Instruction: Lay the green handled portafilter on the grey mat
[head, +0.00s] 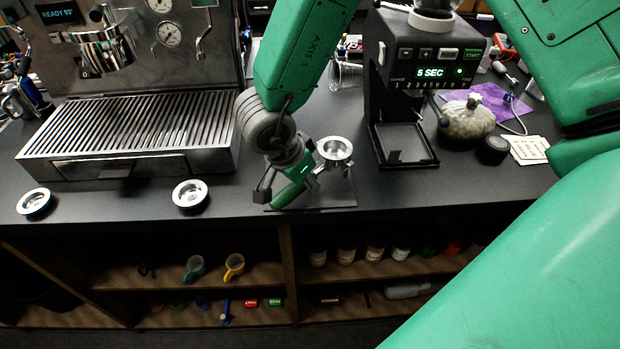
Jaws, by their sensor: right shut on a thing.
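My right gripper (285,185) is shut on the handle. The portafilter is over or on the grey mat (338,196), a dark flat sheet near the counter's front edge. I cannot tell whether the portafilter touches the mat. My gripper and wrist hide part of the handle and mat. My left gripper is not in view.
The espresso machine (130,135) stands at left, with two metal baskets (190,194) (34,203) in front. The grinder (400,90) stands right of the mat. A pale lumpy jar (466,120) and a dark puck (492,149) are further right. Open shelves lie below the counter.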

